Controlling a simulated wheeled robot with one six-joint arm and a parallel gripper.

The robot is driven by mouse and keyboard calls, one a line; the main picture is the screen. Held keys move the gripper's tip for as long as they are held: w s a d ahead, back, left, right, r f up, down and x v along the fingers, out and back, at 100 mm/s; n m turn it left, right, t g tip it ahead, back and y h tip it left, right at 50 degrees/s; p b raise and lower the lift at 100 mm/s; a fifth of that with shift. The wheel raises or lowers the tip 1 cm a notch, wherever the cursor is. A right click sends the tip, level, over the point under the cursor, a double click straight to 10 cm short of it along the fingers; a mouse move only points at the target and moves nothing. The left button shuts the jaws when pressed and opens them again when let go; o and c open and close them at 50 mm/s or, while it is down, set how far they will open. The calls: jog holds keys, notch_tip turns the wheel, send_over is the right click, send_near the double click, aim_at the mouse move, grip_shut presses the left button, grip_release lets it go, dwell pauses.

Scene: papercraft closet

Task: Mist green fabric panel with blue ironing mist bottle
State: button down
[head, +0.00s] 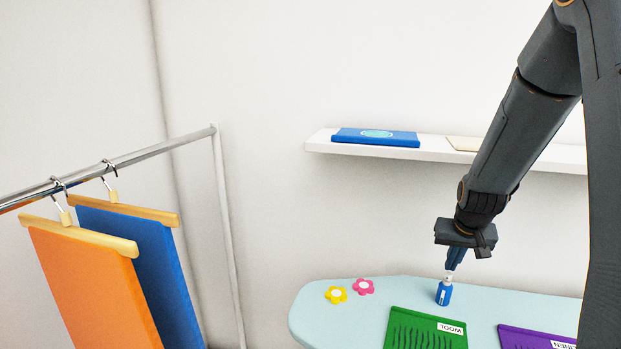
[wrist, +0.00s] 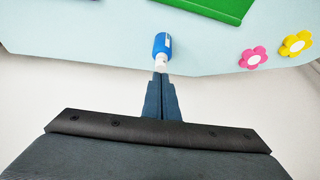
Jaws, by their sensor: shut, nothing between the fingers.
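The blue ironing mist bottle (head: 444,293) with a white top stands upright on the pale blue ironing board, behind the green fabric panel. My gripper (head: 454,262) points down and is shut, with its fingertips close by the bottle's white top. In the wrist view the fingertips (wrist: 160,76) are shut and empty, just short of the bottle (wrist: 162,46); I cannot tell whether they touch it. The green fabric panel (head: 405,320), labelled WOOL with dark wavy lines, lies flat on the board. Its edge shows at the top of the wrist view (wrist: 225,8).
The ironing board (head: 310,314) also holds a yellow flower (head: 336,295), a pink flower (head: 364,287) and a purple LINEN panel (head: 515,337). A shelf (head: 322,145) with a folded blue item (head: 350,135) is behind. A rail (head: 140,155) with orange and blue hanging panels is at left.

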jog(key=shift+f, duration=0.7)
jog(key=shift+r+p, duration=0.45)
jog(key=shift+r, duration=0.5)
jog(key=shift+r, duration=0.15)
notch_tip(320, 180, up, 6)
jog(key=p, duration=0.4)
dwell(0.4)
